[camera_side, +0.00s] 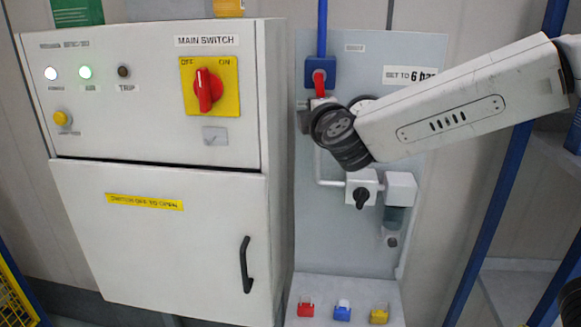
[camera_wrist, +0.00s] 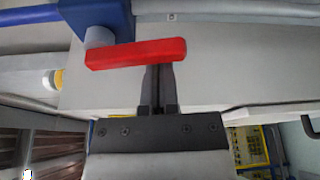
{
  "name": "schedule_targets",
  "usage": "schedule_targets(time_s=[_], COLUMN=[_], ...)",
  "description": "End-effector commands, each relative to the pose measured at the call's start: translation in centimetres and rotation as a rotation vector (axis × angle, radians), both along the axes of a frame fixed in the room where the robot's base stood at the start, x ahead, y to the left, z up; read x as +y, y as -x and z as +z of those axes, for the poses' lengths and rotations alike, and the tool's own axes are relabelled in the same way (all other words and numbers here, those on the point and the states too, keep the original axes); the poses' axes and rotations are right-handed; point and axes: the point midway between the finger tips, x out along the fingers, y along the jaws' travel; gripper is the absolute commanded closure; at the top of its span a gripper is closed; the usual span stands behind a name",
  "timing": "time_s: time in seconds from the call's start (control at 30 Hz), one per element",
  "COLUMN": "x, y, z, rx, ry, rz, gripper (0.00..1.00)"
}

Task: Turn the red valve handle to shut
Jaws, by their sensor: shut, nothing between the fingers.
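The red valve handle (camera_side: 319,83) hangs down from the blue valve body (camera_side: 321,67) in the side view, in line with the blue pipe above it. In the wrist view the handle (camera_wrist: 136,53) is a red bar running sideways from the blue valve body (camera_wrist: 96,18). My gripper (camera_wrist: 159,70) is shut and empty, its fingertips at the handle's lower edge in that picture, towards its free end. I cannot tell whether they touch it. In the side view my wrist is just below the handle, and my fingers are not clearly visible.
A grey cabinet with a red main switch (camera_side: 206,90) stands left of the valve panel (camera_side: 420,130). A black knob (camera_side: 361,198) on a white block sits below my wrist. Red, blue and yellow padlocks (camera_side: 342,312) are on the ledge below. A blue post (camera_side: 490,220) stands to the right.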

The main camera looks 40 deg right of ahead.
Motion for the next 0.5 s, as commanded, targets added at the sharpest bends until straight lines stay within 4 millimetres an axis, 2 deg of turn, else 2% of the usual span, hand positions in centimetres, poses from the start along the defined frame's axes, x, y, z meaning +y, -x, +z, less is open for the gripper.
schedule_targets(time_s=[0.5], x=[-0.9], y=[0.84], z=[0.06], rx=[-0.002], ry=[0.0], rz=[-0.003], gripper=[1.0])
